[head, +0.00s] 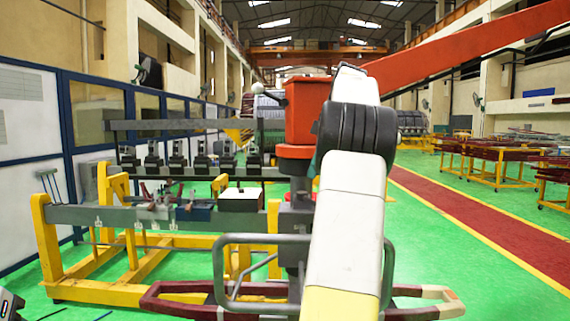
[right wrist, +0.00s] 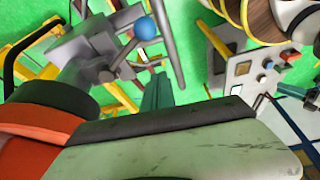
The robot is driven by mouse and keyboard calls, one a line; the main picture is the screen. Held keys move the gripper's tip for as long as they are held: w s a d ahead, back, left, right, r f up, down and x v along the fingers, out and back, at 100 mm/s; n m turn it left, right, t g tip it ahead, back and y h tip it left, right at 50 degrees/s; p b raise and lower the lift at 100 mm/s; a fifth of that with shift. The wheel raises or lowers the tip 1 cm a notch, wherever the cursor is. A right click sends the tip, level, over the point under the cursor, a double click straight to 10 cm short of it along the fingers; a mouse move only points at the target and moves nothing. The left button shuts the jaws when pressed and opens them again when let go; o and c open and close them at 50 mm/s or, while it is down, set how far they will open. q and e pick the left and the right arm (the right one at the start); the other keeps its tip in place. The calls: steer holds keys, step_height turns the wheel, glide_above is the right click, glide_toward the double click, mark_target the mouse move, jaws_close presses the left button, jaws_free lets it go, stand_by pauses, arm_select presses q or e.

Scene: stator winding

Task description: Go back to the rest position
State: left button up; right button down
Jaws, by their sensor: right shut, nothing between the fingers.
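My right arm (head: 345,230) rises through the middle of the head view, white with a black joint. It covers part of the red-topped machine (head: 305,108) behind it. The right gripper is shut with nothing in it; the arm mostly hides it in the head view. The right wrist view shows a blue ball-ended lever (right wrist: 146,28) on a grey machine part, and a red-orange body at lower left. A pale worn surface fills the bottom of that view.
A yellow-legged bench (head: 75,215) with clamps stands left. A grey tube handle (head: 225,275) and a maroon loop (head: 165,300) lie near my arm. A red-orange beam (head: 470,50) crosses upper right. Yellow tables (head: 481,170) stand at far right; the floor (head: 430,240) before them is clear.

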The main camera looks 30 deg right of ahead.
steer(key=shift+s+d+r, duration=0.1)
steer(key=shift+d+r, duration=0.1)
steer(key=shift+r, duration=0.45)
steer(key=s+a+f+m+t+h, duration=0.1)
steer(key=s+a+m, duration=0.1)
steer(key=a, duration=0.6)
steer(key=s+a+f+m, duration=0.1)
steer(key=a+m, duration=0.2)
steer(key=a, duration=0.6)
steer(key=s+a+f+m+t, duration=0.2)
steer(key=s+a+f+m, duration=0.2)
steer(key=s+a+f, duration=1)
step_height(320, 180, down, 2)
steer(key=shift+s+a+f+m+t, duration=0.15)
steer(key=shift+m+t, duration=0.25)
